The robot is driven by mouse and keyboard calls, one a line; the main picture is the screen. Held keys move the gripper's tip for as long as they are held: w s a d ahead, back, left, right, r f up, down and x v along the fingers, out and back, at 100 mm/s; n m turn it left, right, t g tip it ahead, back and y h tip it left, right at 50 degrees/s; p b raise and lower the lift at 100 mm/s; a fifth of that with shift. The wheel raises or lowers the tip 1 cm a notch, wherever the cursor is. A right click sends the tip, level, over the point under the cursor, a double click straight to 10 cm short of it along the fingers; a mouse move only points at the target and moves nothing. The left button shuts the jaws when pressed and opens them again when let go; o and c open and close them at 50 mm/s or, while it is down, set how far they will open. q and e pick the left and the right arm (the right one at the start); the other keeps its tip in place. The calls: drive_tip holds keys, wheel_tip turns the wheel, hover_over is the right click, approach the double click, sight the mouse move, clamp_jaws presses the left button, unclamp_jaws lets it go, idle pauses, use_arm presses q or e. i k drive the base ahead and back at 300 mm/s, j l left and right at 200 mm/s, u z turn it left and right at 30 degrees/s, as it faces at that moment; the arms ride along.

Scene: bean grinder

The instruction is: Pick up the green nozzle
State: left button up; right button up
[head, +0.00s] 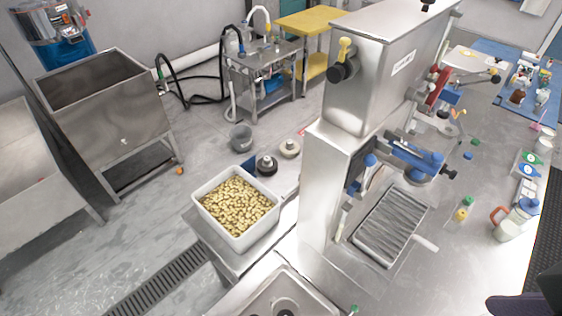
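A small green fitting (160,74) sits at the end of a black hose (190,98) by the steel tub on the left, and may be the green nozzle. Another small green piece (354,309) shows at the bottom edge, too small to identify. A dark part of my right arm or gripper (508,304) shows in the lower right corner, cut off by the frame, well apart from both green pieces. Its fingers cannot be made out. My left gripper is not in view.
The steel grinder (385,75) stands in the middle. A white bin of beans (203,212) is left of it. Bottles, a jug (508,228) and green-topped items (530,157) stand on the right steel table (460,265). Open floor (150,235) lies between tub and bin.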

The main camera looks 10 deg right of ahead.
sight(468, 200)
drive_tip(key=k+j+z, duration=0.1)
drive_tip(key=z, duration=1.65)
